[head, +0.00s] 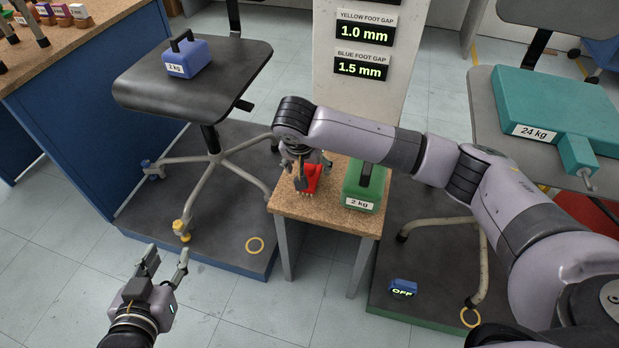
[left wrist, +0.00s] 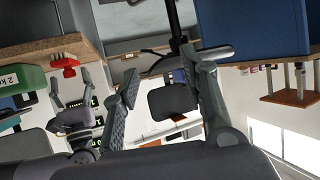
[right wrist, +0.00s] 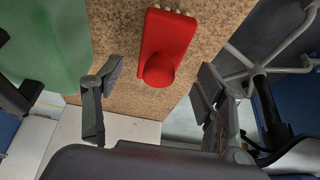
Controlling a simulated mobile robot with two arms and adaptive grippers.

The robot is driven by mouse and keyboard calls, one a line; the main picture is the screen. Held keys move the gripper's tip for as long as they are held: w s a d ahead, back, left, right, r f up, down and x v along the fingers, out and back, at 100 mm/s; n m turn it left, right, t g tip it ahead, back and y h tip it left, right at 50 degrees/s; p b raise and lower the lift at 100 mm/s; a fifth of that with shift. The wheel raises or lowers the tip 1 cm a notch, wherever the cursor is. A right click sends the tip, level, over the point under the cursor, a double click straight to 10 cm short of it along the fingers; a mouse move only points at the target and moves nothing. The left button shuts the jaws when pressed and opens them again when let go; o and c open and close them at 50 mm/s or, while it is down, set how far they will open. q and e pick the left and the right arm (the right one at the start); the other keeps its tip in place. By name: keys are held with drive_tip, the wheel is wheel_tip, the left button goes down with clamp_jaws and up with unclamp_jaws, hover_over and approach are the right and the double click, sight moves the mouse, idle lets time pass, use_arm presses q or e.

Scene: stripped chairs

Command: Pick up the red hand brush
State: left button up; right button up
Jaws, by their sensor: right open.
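The red hand brush (head: 311,179) lies on a small cork-topped table (head: 330,217), partly hidden by my right gripper in the head view. The right wrist view shows the brush (right wrist: 166,38) with its round handle end toward me and pale bristles at the far end. My right gripper (right wrist: 160,82) is open and empty, its fingers on either side of the handle end, apart from it. The left wrist view also shows the brush (left wrist: 66,64) near the table edge. My left gripper (head: 167,257) is open and empty over the floor at lower left.
A green 2 kg weight (head: 364,188) stands on the small table right of the brush. A chair with a blue 2 kg weight (head: 188,67) stands at left, another with a teal 24 kg weight (head: 555,105) at right. A gap display board (head: 360,85) stands behind.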

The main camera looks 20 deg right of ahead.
sight(309, 167)
drive_tip(key=b+x, duration=0.1)
drive_tip(key=x, duration=0.1)
drive_tip(key=shift+w+d+f, duration=0.15)
drive_tip(key=shift+f, duration=0.45)
use_arm(q)
wheel_tip(309, 167, up, 6)
drive_tip(key=w+d+t+h, duration=0.1)
drive_tip(key=w+t, duration=0.1)
drive_tip(key=t, duration=0.2)
drive_tip(key=shift+w+d+r, duration=0.2)
drive_tip(key=shift+w+d, duration=0.05)
drive_tip(key=shift+d, duration=0.05)
use_arm(e)
drive_tip(key=shift+c, duration=0.2)
drive_tip(key=c, duration=1.2)
